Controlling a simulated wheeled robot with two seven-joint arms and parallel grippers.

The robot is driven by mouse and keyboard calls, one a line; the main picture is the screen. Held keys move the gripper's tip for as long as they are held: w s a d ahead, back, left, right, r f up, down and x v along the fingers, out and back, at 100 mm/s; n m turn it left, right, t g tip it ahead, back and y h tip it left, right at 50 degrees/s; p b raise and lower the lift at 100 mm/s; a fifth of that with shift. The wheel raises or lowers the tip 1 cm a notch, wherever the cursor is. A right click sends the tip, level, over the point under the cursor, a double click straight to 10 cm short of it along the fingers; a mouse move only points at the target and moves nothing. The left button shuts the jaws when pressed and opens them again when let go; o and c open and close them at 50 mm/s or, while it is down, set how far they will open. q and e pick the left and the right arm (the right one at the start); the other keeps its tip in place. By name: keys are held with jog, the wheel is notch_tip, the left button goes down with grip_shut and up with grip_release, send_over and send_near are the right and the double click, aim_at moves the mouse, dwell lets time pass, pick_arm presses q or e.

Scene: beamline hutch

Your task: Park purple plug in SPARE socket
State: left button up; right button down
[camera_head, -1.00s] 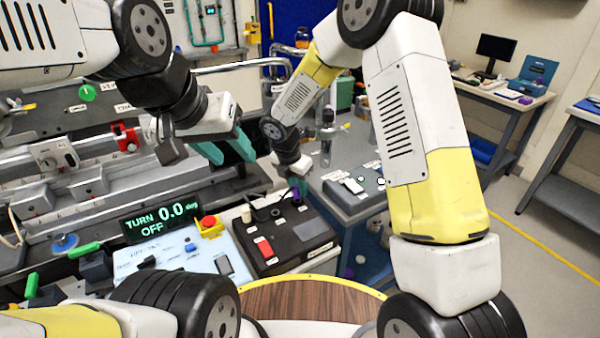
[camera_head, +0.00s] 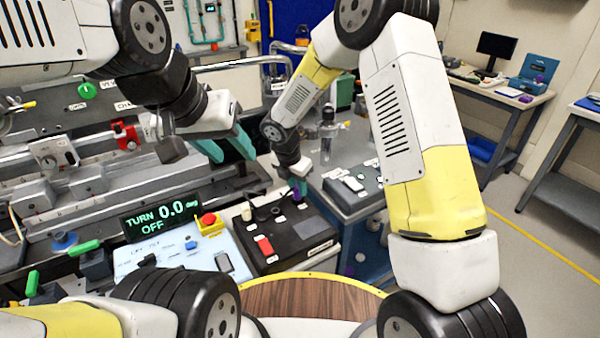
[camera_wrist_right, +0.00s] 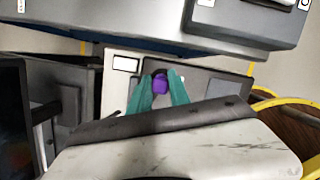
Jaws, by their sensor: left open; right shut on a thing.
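My right gripper (camera_head: 297,187) is shut on the purple plug (camera_wrist_right: 160,84), with teal fingers on either side of it in the right wrist view. In the head view the gripper points down at the back right of the black-topped box (camera_head: 294,258), and only a little purple shows at its tips. I cannot tell whether the plug touches the box or sits in a socket. The SPARE label cannot be read, so I cannot pick out that socket. My left gripper (camera_head: 226,150) is open and empty above the grey rail bench.
My right arm hides part of the right side.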

jog(key=c, duration=1.1)
grip_release()
jog(key=shift+c, duration=0.2)
jog(key=shift+r, duration=0.2)
jog(key=d+v, duration=0.1)
jog(key=v, duration=0.7)
jog(key=s+d+r+m+y, duration=0.1)
jog(key=s+d+r+m, duration=0.2)
jog(key=d+r+m, duration=0.25)
jog(key=s+d+r+m, duration=0.4)
jog(key=d+r+m, duration=0.1)
jog(key=r+m, duration=0.15)
jog(key=s+d+r+m+t+y, duration=0.1)
jog(key=s+d+r+m, duration=0.3)
jog(key=s+m, duration=0.4)
jog(key=s+d+r+m+t+y, duration=0.2)
jog(key=s+d+r+m, duration=0.2)
jog(key=s+m, duration=0.4)
jog(key=shift+d+m+t, duration=0.15)
jog(key=shift+m+t, duration=0.15)
jog(key=shift+m, duration=0.1)
